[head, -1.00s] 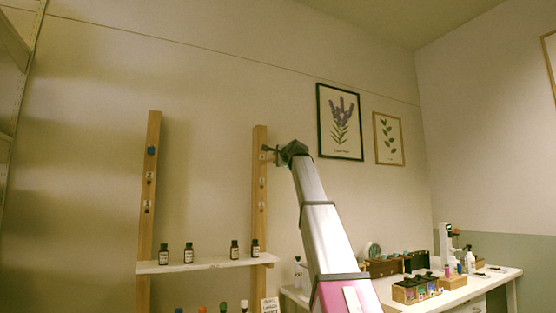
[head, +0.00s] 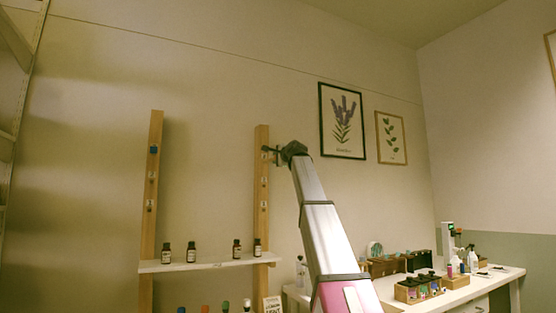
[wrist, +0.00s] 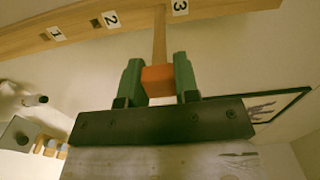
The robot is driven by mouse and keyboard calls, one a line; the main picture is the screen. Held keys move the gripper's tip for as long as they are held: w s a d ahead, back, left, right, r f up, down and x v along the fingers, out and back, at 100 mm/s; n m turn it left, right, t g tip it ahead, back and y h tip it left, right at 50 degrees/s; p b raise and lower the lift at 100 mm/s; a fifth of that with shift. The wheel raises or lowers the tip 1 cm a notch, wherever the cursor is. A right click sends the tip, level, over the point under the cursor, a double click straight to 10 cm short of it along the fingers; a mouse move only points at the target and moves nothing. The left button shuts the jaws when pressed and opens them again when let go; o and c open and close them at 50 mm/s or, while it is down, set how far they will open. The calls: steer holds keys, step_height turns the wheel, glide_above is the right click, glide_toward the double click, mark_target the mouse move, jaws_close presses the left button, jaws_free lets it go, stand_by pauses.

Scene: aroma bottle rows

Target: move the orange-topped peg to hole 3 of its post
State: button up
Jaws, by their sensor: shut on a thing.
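My gripper (head: 276,154) is at the upper part of the right wooden post (head: 260,225) in the head view. In the wrist view its green fingers (wrist: 158,82) are shut on the orange top of the peg (wrist: 158,80).
A left post (head: 150,230) carries a blue-topped peg (head: 153,150). A shelf (head: 210,264) with several dark bottles joins the posts below. A workbench (head: 465,290) with boxes and bottles stands at right. Framed pictures (head: 342,122) hang on the wall behind my arm.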

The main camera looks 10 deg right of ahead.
steer(key=shift+x, duration=1)
steer(key=o, duration=1)
steer(key=shift+s, duration=0.1)
steer(key=v, duration=1)
steer(key=shift+s, duration=0.3)
steer(key=shift+s+d, duration=0.1)
steer(key=shift+d, duration=0.05)
